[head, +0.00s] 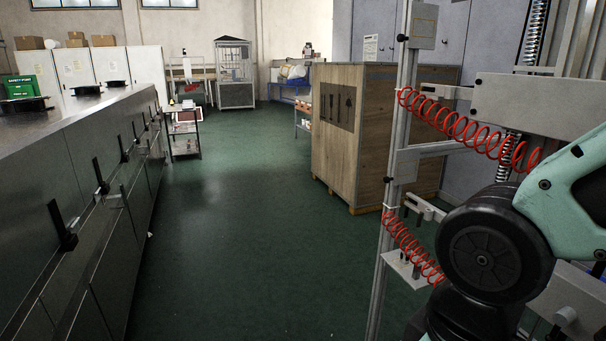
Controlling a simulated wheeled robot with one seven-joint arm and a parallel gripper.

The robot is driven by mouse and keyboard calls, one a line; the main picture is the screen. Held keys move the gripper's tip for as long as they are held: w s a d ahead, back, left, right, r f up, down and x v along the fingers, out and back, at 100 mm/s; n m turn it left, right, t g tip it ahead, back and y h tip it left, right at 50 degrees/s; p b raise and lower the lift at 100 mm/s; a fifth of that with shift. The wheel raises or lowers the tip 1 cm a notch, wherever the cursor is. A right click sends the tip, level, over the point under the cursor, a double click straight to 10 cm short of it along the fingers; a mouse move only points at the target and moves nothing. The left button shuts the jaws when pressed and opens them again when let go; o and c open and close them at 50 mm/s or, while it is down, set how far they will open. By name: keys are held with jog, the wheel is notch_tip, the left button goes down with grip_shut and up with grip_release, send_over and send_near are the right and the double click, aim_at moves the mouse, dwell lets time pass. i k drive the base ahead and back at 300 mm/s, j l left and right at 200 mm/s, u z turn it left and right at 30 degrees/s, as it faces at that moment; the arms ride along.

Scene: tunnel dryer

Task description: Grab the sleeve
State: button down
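I cannot make out a sleeve anywhere in the head view. My gripper is not in view. Only part of my own arm, mint green with a black round joint, shows at the right edge, in front of a metal frame.
A long steel machine (105,145) with black handles runs along the left. A wooden crate (380,150) stands right of centre. An aluminium post (401,120) with red coiled hoses (470,130) is close at right. A small shelf cart (184,130) stands farther back. The green floor (235,220) between is clear.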

aim_at(404, 259)
jog(key=i+j+z, duration=0.45)
jog(key=i, duration=0.2)
jog(key=i+j+z, duration=0.4)
jog(key=i+j, duration=0.15)
